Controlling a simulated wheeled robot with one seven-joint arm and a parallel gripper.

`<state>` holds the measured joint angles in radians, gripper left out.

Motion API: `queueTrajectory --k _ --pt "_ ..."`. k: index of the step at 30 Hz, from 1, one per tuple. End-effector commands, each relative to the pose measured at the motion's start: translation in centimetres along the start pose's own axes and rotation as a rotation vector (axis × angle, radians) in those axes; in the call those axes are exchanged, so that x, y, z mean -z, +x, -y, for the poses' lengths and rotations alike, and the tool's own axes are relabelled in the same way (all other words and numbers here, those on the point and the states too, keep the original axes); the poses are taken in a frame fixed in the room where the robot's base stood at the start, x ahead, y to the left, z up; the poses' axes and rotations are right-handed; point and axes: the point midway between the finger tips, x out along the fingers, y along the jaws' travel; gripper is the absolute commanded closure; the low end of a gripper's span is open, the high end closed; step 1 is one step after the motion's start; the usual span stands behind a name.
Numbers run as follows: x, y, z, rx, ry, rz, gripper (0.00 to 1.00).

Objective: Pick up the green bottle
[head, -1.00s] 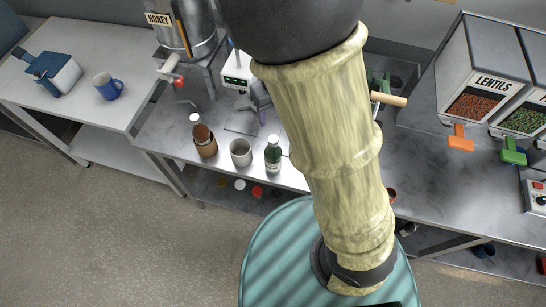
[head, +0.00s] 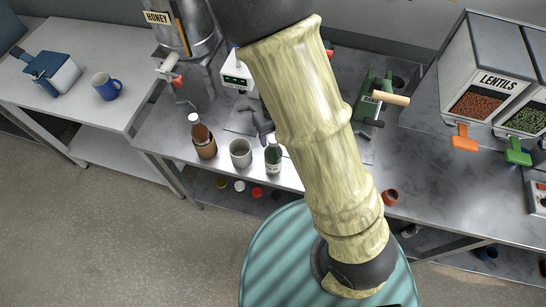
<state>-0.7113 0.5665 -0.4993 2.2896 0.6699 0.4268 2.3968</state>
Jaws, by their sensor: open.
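The green bottle (head: 273,158) stands upright near the front edge of the steel counter, with a white label and a light cap. My gripper (head: 263,128) shows as a small dark shape just behind the bottle's top, partly hidden by my arm. It is open and holds nothing that I can see. I cannot tell whether it touches the bottle.
A grey cup (head: 241,153) stands close left of the bottle, and a brown bottle (head: 203,140) stands left of that. A white scale (head: 237,72) is behind. A green grinder (head: 374,98) and a small red-brown pot (head: 390,197) stand to the right.

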Motion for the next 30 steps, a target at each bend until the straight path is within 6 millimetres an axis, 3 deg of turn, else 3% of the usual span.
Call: queueTrajectory --k 13,30 --pt "-0.4 4.9 -0.4 -0.001 0.001 -0.003 0.41" --pt "-0.5 5.1 -0.5 0.0 0.0 0.0 0.41"
